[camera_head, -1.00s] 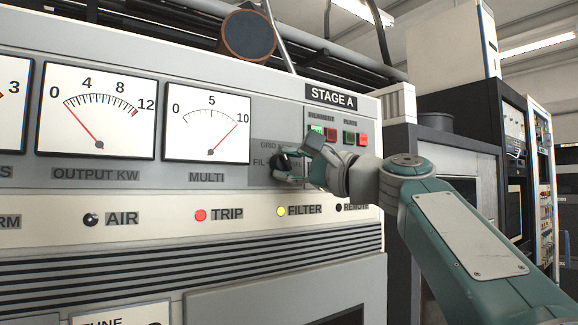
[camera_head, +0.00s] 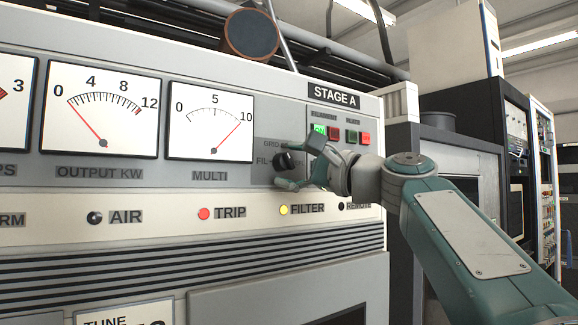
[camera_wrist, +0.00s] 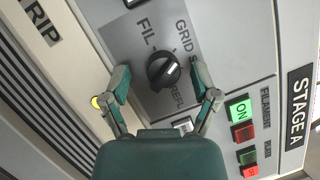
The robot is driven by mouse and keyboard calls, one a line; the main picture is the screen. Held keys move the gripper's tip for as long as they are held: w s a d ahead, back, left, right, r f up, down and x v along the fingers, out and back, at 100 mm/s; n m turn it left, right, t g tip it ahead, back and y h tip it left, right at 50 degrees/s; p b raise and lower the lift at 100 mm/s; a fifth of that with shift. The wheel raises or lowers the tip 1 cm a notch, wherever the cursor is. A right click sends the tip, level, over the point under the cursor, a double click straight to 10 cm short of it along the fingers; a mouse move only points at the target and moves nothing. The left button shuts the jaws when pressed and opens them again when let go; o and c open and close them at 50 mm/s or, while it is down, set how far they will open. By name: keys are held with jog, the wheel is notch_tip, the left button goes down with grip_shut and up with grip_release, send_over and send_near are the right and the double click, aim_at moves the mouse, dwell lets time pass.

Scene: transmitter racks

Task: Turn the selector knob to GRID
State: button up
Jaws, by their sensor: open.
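The selector knob (camera_wrist: 163,70) is round and black with a white pointer mark, on a grey label plate. In the wrist view it sits between the two spread fingers of my gripper (camera_wrist: 161,76), with a gap on both sides. Its mark points up and to the right. The GRID label (camera_wrist: 182,38) lies above right of the knob and FIL (camera_wrist: 145,33) above left; whether the mark lines up with GRID I cannot tell. In the head view the knob (camera_head: 281,161) shows just left of my open gripper (camera_head: 297,163).
The MULTI meter (camera_head: 211,121) is left of the knob. Lit green and red buttons (camera_head: 342,134) sit above right, below the STAGE A plate (camera_head: 334,95). A yellow FILTER lamp (camera_head: 283,210) is below the knob. Racks stand at right.

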jog(key=v, duration=1.2)
jog(key=shift+f, duration=0.15)
jog(key=s+a+f+n+g+h, duration=0.1)
jog(key=s+f+n+g+h, duration=0.3)
jog(key=f, duration=0.9)
jog(key=s+a+f+m+t+h, duration=0.15)
jog(key=f+h, duration=0.35)
jog(key=f, duration=0.8)
jog(key=s+d+f+n+g+h, duration=0.2)
jog(key=s+f, duration=0.4)
jog(key=f, duration=0.4)
jog(key=s+d+f+n+g+h, duration=0.1)
jog(key=s+d+f+n+h, duration=0.4)
jog(key=f, duration=0.6)
jog(key=shift+s+n+g, duration=0.35)
jog(key=shift+s+n, duration=0.4)
jog(key=shift+s, duration=0.25)
